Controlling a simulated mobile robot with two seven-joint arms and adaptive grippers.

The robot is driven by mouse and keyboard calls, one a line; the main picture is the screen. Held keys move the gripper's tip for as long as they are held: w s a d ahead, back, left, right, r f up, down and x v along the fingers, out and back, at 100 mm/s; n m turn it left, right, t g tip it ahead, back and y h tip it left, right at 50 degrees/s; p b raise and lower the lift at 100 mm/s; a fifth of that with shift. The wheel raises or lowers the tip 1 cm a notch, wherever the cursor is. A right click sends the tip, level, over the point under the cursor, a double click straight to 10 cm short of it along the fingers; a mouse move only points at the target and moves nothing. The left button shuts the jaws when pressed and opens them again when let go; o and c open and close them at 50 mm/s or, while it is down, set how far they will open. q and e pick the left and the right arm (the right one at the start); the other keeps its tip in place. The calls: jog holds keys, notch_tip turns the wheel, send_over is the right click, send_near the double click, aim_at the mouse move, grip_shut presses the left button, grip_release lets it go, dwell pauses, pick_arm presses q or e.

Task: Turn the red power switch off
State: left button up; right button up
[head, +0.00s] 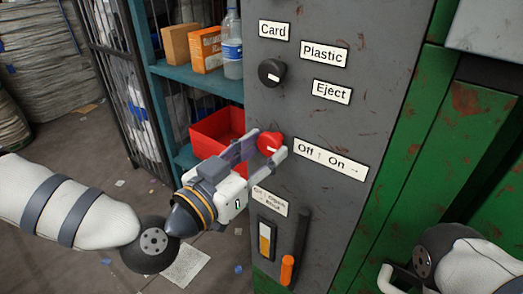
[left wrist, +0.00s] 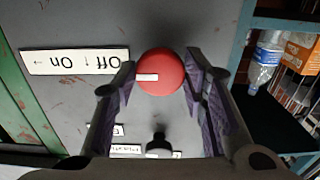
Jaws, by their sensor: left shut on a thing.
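The red power switch (head: 268,142) is a round knob with a white mark, on the grey panel left of the "Off ↑ On →" label (head: 330,160). In the left wrist view the knob (left wrist: 161,72) shows between the fingers, and its mark lies on the label's side, pointing toward the label, the "On" direction. My left gripper (head: 262,146) is shut on the knob, one finger on each side. It also shows in the left wrist view (left wrist: 160,80). My right arm shows at the lower right, but its fingertips are out of view.
A black knob (head: 271,72) sits above, near the "Card", "Plastic" and "Eject" labels. An orange-tipped lever (head: 288,268) is below.

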pick_arm(q)
jog(key=n, duration=0.4)
jog(key=shift+p, duration=0.4)
jog(key=n, duration=0.4)
jog(key=shift+n, duration=0.3)
jog(key=n, duration=0.4)
jog(key=shift+n+b, duration=0.3)
jog(key=shift+n, duration=2.2)
jog(key=shift+d+r, duration=0.1)
jog(key=o, duration=1.2)
jog(key=shift+c, duration=0.2)
jog(key=shift+s, duration=0.1)
